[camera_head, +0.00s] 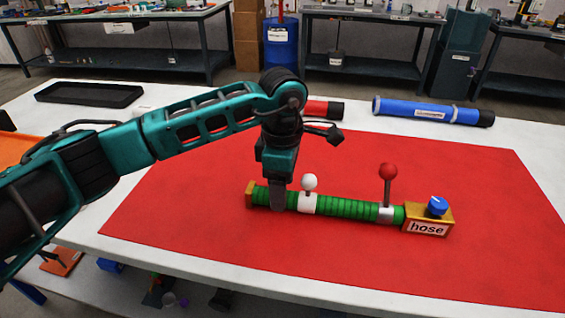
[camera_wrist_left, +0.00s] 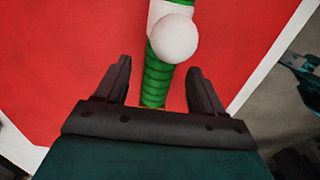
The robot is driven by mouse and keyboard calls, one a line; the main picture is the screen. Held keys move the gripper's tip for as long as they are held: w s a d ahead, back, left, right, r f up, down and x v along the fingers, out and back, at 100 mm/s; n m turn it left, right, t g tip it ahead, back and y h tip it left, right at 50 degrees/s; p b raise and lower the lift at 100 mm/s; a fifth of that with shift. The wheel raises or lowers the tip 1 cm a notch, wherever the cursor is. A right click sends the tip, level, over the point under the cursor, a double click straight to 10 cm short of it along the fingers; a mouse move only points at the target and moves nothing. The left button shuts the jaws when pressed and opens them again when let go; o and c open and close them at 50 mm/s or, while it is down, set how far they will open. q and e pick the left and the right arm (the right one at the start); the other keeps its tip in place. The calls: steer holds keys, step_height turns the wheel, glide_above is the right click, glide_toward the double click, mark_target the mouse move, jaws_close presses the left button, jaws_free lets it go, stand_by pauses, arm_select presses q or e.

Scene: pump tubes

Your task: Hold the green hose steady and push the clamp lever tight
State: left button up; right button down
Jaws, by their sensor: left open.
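The green ribbed hose (camera_head: 346,207) lies across the red mat, with a wooden block at its left end and an orange block labelled "hose" (camera_head: 428,228) with a blue knob at its right end. A white clamp with a white ball lever (camera_head: 310,183) sits left of the middle; a clamp with a red ball lever (camera_head: 388,172) stands upright near the right end. My left gripper (camera_head: 278,200) points down at the hose's left part. In the left wrist view its open fingers (camera_wrist_left: 159,85) stand either side of the hose (camera_wrist_left: 158,75), just short of the white ball (camera_wrist_left: 175,38).
The red mat (camera_head: 180,215) covers much of the white table. A blue cylinder (camera_head: 430,111), a red cylinder (camera_head: 322,108) partly behind my arm and a black tray (camera_head: 88,93) lie along the back. The mat in front of the hose is clear.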

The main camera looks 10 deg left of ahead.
arm_select(q)
steer(key=shift+f, duration=1.25)
steer(key=shift+c, duration=0.3)
jaws_close()
stand_by(0.5)
